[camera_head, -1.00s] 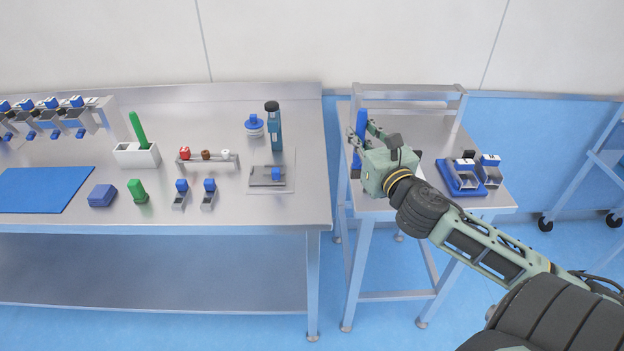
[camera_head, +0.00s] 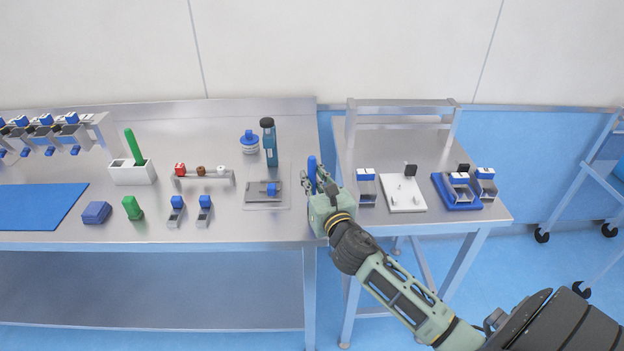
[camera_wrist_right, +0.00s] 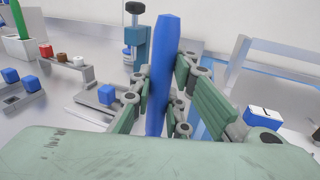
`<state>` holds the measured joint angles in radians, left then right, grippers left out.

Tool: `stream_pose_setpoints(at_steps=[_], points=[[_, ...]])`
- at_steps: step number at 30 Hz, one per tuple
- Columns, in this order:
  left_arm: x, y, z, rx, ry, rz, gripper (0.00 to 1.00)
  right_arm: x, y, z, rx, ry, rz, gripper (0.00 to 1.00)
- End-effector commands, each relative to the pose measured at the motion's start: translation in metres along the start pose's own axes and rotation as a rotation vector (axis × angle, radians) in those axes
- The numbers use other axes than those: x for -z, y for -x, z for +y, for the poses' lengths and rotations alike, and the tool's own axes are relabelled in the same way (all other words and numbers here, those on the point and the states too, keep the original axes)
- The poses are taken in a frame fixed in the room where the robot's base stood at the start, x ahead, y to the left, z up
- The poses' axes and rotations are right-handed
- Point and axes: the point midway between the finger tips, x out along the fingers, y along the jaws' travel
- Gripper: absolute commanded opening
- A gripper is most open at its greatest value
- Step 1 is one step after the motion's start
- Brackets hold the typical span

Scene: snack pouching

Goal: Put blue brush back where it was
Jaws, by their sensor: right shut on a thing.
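The blue brush shows as an upright blue handle (camera_head: 311,170) in the head view, and also in the right wrist view (camera_wrist_right: 163,70). My right gripper (camera_head: 321,186) is shut on it, its fingers on both sides of the handle in the wrist view (camera_wrist_right: 163,100). It holds the brush near the right end of the long table, by the gap to the side table. The brush's lower end is hidden by the gripper. A white two-slot holder (camera_head: 133,174) on the long table has a green brush (camera_head: 134,146) in one slot; the other slot looks empty. My left gripper is not in view.
A metal plate device (camera_head: 262,193) and a dark teal bottle (camera_head: 269,142) stand just left of my gripper. A small rack (camera_head: 203,178) with coloured caps stands between holder and plate. The side table (camera_head: 430,225) carries a white stand (camera_head: 402,194) and several scoops.

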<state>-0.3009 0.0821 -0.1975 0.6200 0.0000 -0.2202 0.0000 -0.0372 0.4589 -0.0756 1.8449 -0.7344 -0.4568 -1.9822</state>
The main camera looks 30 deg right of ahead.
Motion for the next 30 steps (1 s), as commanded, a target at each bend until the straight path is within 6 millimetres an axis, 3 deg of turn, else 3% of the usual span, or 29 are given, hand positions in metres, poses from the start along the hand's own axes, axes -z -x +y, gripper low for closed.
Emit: stream_pose_setpoints(at_steps=[9, 10, 16, 27, 30], points=[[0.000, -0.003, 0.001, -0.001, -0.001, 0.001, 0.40, 0.003, 0.000, -0.001, 0.000, 0.000, 0.000, 0.00], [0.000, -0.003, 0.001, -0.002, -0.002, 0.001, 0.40, 0.003, 0.000, -0.001, 0.001, 0.000, 0.000, 0.16], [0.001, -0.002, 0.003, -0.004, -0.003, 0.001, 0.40, 0.002, 0.000, -0.001, 0.001, 0.001, 0.000, 0.34], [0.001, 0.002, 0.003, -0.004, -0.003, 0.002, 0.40, -0.003, 0.000, -0.001, 0.001, 0.001, -0.001, 0.34], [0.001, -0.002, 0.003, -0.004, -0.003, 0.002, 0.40, 0.001, 0.010, -0.001, 0.000, 0.002, 0.001, 0.34]])
